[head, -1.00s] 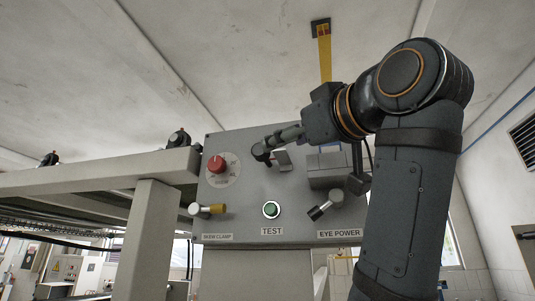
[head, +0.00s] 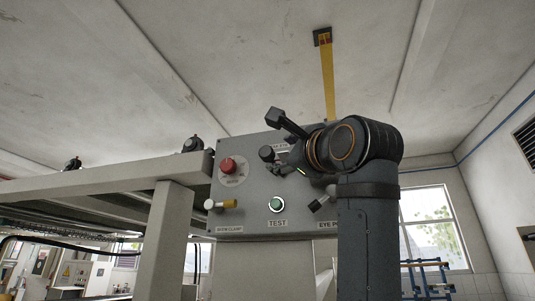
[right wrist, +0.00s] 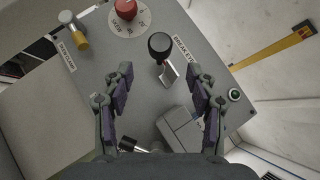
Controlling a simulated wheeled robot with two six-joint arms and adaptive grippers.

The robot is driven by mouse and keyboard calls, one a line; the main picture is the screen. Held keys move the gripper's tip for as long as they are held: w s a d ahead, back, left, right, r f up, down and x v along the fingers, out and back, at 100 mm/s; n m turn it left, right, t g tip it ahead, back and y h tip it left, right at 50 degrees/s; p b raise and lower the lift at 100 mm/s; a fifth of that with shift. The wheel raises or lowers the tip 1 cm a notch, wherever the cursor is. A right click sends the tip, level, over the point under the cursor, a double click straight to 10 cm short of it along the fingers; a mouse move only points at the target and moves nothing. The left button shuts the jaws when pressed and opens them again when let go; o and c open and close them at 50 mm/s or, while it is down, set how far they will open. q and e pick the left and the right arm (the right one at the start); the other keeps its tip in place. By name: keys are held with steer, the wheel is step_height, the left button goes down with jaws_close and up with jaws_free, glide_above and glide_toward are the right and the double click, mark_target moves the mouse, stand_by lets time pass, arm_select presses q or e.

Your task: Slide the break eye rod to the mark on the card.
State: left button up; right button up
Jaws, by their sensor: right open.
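The break eye rod has a round black knob (right wrist: 159,44) on a short pale shaft, beside a label that seems to read BREAK EYE. The knob also shows in the head view (head: 266,153), left of my right gripper. My left gripper is out of view.
A grey box (right wrist: 180,128) projects from the panel below the rod.

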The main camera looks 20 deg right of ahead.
mark_target(271, 154)
steer(key=p+x, duration=0.6)
steer(key=x, duration=0.3)
steer(key=shift+w+r, duration=0.1)
steer(key=shift+r, duration=0.15)
steer(key=shift+w, duration=0.3)
steer(key=shift+f, duration=0.1)
steer(key=shift+s, duration=0.1)
jaws_close()
